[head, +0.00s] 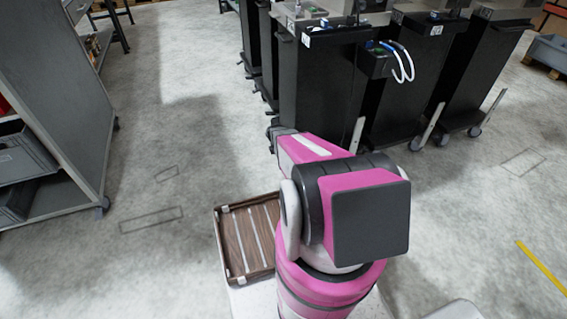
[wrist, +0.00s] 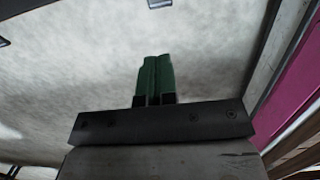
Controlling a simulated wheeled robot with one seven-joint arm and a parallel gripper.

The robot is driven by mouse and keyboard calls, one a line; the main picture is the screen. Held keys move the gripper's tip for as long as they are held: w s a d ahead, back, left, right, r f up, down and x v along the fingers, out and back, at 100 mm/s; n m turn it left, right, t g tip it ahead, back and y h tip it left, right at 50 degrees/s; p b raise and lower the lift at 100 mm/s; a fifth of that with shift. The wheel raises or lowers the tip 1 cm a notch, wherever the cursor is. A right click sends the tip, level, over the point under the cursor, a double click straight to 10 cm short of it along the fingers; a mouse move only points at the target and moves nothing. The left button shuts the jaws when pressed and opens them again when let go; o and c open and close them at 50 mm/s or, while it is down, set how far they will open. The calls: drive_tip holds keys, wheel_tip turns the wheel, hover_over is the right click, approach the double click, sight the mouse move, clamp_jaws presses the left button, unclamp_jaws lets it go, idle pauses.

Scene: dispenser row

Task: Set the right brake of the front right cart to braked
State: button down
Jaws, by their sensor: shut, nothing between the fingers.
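Several black carts stand in a row at the back in the head view. The rightmost cart (head: 472,65) of the nearest ones has a pale bar (head: 493,107) slanting down at its lower right and a caster (head: 474,131) under it. The settings of the brakes are too small to tell. My gripper (wrist: 154,78) shows in the wrist view, its two green fingers together with nothing between them, over bare grey floor. In the head view my pink arm hides the gripper. No cart or brake shows clearly in the wrist view.
A grey shelf unit (head: 60,75) on casters holds grey bins at the left. A brown slatted tray (head: 232,243) lies beside my arm. White cables (head: 402,62) hang from a middle cart. The floor between shelf and carts is clear, as is the floor at right.

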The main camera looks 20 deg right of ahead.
drive_tip(key=shift+a+r, duration=0.2)
drive_tip(key=shift+r, duration=0.45)
drive_tip(key=shift+a+r, duration=0.15)
drive_tip(key=shift+r, duration=0.5)
